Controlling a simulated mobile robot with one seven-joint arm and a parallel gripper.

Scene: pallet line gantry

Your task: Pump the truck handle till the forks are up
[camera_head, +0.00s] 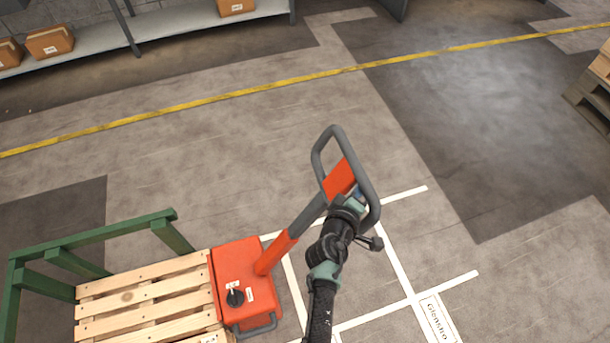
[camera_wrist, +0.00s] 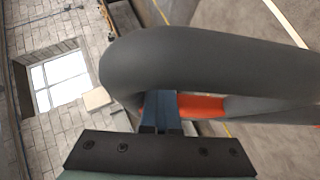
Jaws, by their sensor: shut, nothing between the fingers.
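The pallet truck has an orange body (camera_head: 262,297) with a black knob on top, at the lower left of the head view. Its handle (camera_head: 316,160) is a dark grey loop with an orange centre piece, on a shaft leaning up and right from the body. In the wrist view the grey handle bar (camera_wrist: 210,62) crosses close in front. My gripper (camera_head: 357,193) is at the lower part of the loop, beside the orange piece. Its fingers (camera_wrist: 161,112) are together, partly behind the bar; I cannot tell whether they touch it. The forks are hidden.
A wooden pallet (camera_head: 150,296) adjoins the truck body, with a green rail frame (camera_head: 95,234) beside it. White floor lines (camera_head: 395,262) and a label plate (camera_head: 438,318) lie right of the truck. A shelf with cartons (camera_head: 50,42) stands behind. Open floor lies beyond the handle.

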